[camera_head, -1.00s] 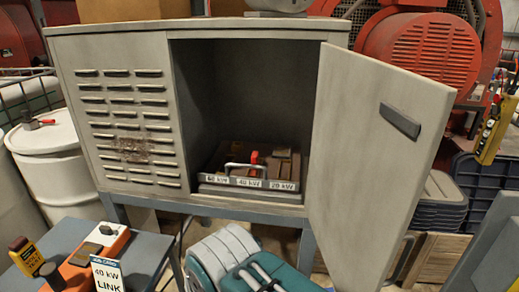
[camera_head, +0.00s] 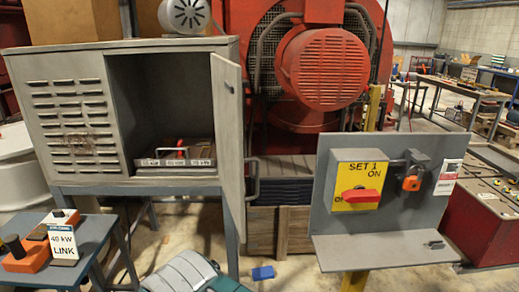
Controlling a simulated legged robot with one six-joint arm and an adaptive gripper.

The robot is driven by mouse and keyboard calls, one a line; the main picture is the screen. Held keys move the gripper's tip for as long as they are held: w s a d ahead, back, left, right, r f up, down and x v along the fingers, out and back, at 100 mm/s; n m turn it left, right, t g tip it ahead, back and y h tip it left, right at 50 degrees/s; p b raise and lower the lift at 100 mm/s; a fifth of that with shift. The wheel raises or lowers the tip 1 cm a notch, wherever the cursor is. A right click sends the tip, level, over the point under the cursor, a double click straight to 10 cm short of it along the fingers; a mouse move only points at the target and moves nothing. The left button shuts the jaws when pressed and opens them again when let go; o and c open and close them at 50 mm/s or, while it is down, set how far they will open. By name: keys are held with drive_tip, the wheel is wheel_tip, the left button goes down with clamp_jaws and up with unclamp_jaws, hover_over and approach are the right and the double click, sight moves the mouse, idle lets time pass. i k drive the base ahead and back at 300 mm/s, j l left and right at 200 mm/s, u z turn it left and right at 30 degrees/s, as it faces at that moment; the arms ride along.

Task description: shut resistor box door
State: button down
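The grey resistor box (camera_head: 75,65) stands on legs at the left, with louvres on its front left half. Its door (camera_head: 228,135) stands wide open, swung out at the right of the opening and seen at a steep angle. A small dark piece (camera_head: 230,88) is high on its visible face. A grey loop, perhaps a handle (camera_head: 253,180), shows just right of the door. Inside the box is a tray with labelled links (camera_head: 178,160) and a red piece. My gripper is not in view.
A small table (camera_head: 95,232) with orange blocks and a "40 kW LINK" card stands front left. A switch panel (camera_head: 358,185) with a red handle and orange padlock stands right. A red engine (camera_head: 330,65) and wooden crate (camera_head: 295,230) are behind. A blue object (camera_head: 263,272) lies on the floor.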

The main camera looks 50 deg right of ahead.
sight(228, 106)
drive_tip(key=k+l, duration=0.45)
drive_tip(key=k, duration=0.2)
drive_tip(key=k+l+z, duration=0.15)
drive_tip(key=k+l, duration=0.3)
drive_tip(key=k, duration=0.2)
drive_tip(key=k+l, duration=0.15)
drive_tip(key=l, duration=0.2)
drive_tip(key=k+l, duration=0.2)
drive_tip(key=l, duration=0.15)
drive_tip(key=i+j, duration=0.35)
drive_tip(key=i, duration=0.15)
